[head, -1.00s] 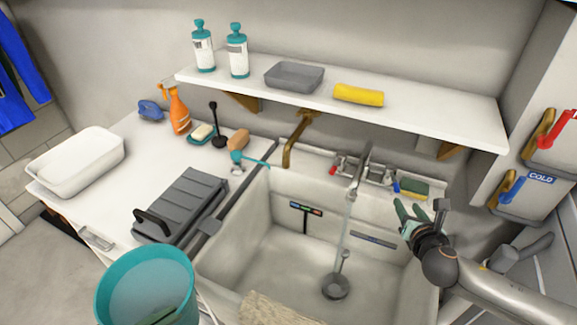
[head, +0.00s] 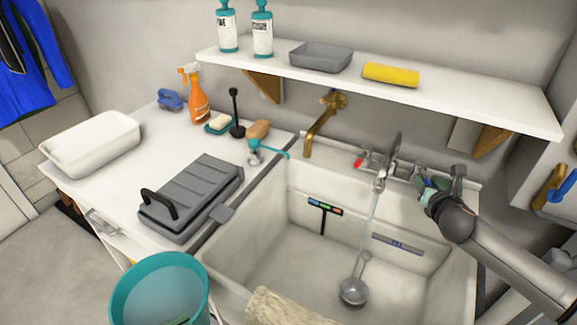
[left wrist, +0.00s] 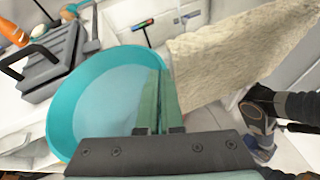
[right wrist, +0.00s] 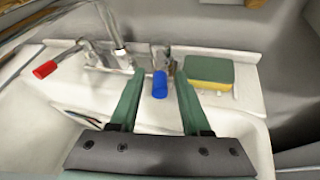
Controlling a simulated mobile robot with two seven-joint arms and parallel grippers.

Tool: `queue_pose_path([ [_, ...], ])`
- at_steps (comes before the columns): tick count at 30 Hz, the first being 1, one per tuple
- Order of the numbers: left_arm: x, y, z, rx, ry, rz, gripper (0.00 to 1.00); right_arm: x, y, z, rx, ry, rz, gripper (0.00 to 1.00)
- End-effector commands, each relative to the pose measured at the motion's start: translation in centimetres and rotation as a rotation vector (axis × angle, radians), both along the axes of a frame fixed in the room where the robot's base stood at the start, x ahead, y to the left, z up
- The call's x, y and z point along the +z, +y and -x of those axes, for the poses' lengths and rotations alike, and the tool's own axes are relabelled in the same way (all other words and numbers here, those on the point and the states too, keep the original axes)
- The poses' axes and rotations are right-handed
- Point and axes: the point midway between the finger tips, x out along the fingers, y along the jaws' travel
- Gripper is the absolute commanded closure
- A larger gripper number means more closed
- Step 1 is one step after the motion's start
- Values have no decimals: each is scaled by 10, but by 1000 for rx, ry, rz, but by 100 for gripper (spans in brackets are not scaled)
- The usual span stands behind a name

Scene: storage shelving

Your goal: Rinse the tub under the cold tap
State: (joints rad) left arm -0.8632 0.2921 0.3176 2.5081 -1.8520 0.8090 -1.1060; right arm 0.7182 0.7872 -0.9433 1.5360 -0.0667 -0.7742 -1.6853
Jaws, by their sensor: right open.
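The teal tub (head: 160,285) is at the lower left of the head view, outside the sink, in front of the counter. In the left wrist view its wall (left wrist: 62,118) meets my left gripper (left wrist: 158,85), whose fingers are close together on its right rim. My right gripper (head: 428,190) is at the sink's back ledge. In the right wrist view its open fingers (right wrist: 158,75) stand either side of the blue tap handle (right wrist: 160,85), with a gap at each side. Water runs from the spout (head: 380,180) into the sink. The blue handle is hidden in the head view.
The sink (head: 225,255) holds a round grey piece (head: 353,290) under the stream. A beige cloth (head: 285,308) hangs over its front edge. A red handle (right wrist: 45,70) and a sponge (right wrist: 208,72) flank the blue one. A grey case (head: 190,198) lies on the counter.

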Motion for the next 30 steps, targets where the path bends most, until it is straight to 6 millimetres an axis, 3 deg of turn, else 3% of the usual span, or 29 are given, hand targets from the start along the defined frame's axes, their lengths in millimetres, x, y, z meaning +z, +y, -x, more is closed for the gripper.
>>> queue_pose_path([
  [8,0,0,0,0,-2,0,100,0,0,-1,1,0,0,53],
  [21,0,0,0,0,-2,0,100,0,0,-1,0,0,0,100],
  [30,0,0,0,0,-2,0,100,0,0,-1,0,0,0,100],
])
